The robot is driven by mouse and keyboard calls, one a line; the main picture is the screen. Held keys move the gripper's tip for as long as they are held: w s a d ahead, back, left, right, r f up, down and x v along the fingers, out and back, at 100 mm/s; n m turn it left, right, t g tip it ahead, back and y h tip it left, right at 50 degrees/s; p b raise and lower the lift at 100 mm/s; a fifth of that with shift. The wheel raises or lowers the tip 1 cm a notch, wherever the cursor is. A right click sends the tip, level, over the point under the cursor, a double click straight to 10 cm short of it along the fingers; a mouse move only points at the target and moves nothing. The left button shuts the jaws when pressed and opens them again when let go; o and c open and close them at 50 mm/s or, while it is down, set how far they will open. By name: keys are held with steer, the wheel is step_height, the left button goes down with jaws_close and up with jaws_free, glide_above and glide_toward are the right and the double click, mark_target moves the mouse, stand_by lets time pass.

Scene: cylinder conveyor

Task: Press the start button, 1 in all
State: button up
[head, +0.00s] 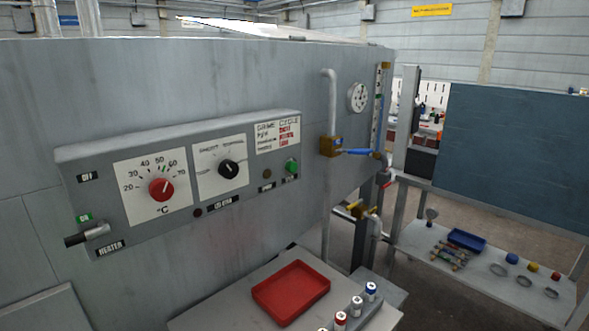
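A green button (292,166) sticks out near the right end of a grey control panel (246,198) on the front of a large grey machine. A small black label sits under the button, too small to read surely. Nothing touches or covers the button. My gripper does not show in the head view.
The panel also bears a red knob (161,188), a black knob (229,169) and a lever (88,236) at its left end. A red tray (291,292) lies on a small table below. A blue-handled valve (357,151) stands right of the panel. The space before the button looks clear.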

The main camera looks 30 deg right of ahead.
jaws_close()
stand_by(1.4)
